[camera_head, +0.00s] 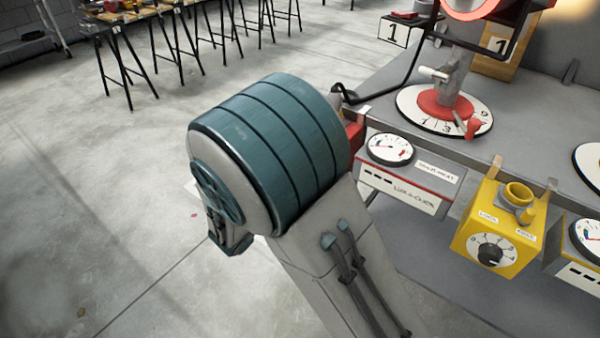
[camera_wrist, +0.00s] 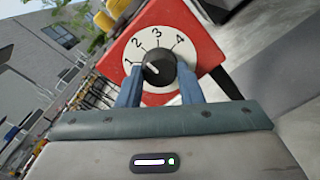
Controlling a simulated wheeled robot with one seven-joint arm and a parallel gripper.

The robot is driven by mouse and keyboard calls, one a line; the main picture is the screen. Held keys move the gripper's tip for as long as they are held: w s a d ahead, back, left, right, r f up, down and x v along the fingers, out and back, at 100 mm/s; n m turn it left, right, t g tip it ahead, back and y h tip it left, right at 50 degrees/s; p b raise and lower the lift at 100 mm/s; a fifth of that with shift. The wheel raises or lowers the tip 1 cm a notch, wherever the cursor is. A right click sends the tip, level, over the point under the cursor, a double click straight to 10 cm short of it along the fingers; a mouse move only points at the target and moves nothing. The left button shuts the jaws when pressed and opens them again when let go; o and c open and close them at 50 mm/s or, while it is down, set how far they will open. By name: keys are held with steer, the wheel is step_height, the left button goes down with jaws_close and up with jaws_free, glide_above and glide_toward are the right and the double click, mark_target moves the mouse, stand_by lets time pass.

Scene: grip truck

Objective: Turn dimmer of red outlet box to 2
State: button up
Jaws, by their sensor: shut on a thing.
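The red outlet box (camera_wrist: 203,38) fills the upper middle of the wrist view. Its white round dial plate carries the numbers 1 to 4. The dark dimmer knob (camera_wrist: 158,71) sits at the plate's centre, with a small light pointer mark towards the left, near the 1; its exact setting is hard to read. My gripper (camera_wrist: 160,70) has its two blue fingers on either side of the knob and is shut on it. In the head view only a red sliver of the box (camera_head: 354,138) shows behind my arm, and my fingers are hidden.
A yellow box with a black knob (camera_head: 495,240) hangs on the table edge at the right. A white meter box (camera_head: 400,190) hangs beside my arm. A red lamp on a round numbered base (camera_head: 413,102) stands on the grey table. The floor at left is open.

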stand_by(0.4)
steer(key=o, duration=1)
steer(key=p+v, duration=0.1)
steer(key=v, duration=1.3)
steer(key=shift+w+p, duration=0.1)
steer(key=shift+p, duration=0.3)
